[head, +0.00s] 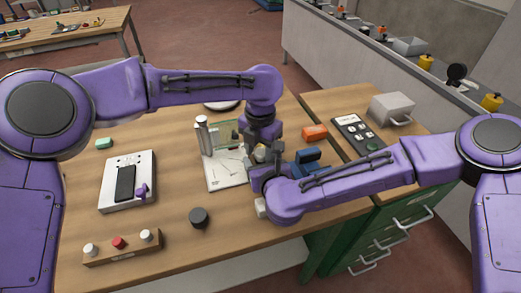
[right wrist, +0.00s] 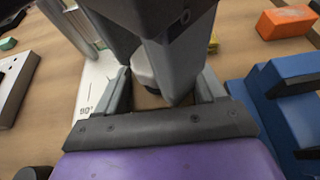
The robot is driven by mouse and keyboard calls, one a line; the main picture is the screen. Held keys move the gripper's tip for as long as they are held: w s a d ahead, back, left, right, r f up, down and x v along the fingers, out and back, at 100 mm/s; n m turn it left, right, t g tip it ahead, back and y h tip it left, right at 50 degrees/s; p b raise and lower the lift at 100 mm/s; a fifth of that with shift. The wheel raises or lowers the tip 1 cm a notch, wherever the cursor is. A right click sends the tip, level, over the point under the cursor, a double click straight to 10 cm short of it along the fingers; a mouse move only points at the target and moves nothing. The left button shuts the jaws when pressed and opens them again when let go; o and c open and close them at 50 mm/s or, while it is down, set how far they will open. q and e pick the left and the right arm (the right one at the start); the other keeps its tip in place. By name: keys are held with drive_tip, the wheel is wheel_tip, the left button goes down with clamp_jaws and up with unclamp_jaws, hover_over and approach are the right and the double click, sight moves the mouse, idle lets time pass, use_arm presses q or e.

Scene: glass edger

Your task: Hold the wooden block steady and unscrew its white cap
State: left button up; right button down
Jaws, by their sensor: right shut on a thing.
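The wooden block (right wrist: 150,99) shows in the right wrist view between the two grey fingers of my right gripper (right wrist: 165,95), which is shut on it. Its white cap (right wrist: 143,72) is on top, partly covered by the dark fingers of my left gripper (right wrist: 165,50). In the head view my left gripper (head: 262,143) points down from above, over my right gripper (head: 258,170). The two grippers hide most of the block and cap there. I cannot tell whether the left fingers touch the cap or how far apart they are.
A white-based stand (head: 226,172) is close on the left. Blue blocks (head: 306,160) and an orange block (head: 314,132) are on the right. A white device (head: 128,181), a black knob (head: 199,217) and a wooden bar with knobs (head: 122,247) occupy the left. The table's front middle is clear.

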use_arm(q)
drive_tip(key=shift+s+d, duration=0.1)
drive_tip(key=shift+d, duration=0.15)
